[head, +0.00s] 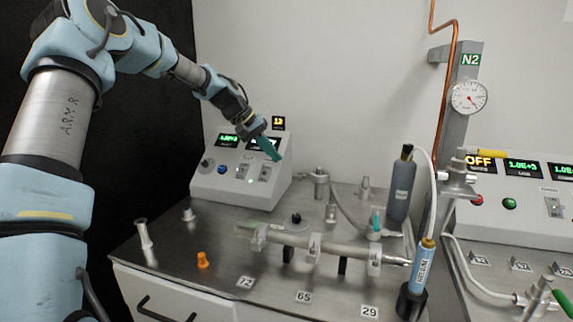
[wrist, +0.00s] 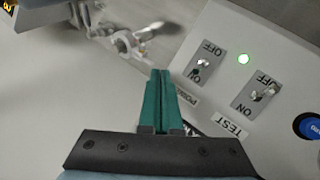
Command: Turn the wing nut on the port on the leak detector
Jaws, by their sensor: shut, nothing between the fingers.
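The leak detector (head: 238,180) is a light grey sloped console with green displays and switches, at the back left of the bench in the head view. Its panel (wrist: 225,75) fills the right of the wrist view. A metal port fitting (head: 320,183) stands just right of the console. A metal fitting with a clamp-like ring (wrist: 125,42) shows beyond my fingertips in the wrist view. The wing nut is too small and blurred to make out surely. My gripper (head: 276,156) has green fingers, together and empty (wrist: 160,73). They hover in front of the console's right part, apart from the fitting.
A horizontal metal tube in clear holders (head: 315,245) crosses the bench front. A grey cylinder (head: 401,188) and a blue bottle (head: 422,270) stand to the right. An orange cap (head: 203,260) sits front left. Panel switches (wrist: 204,66) are close to my fingers.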

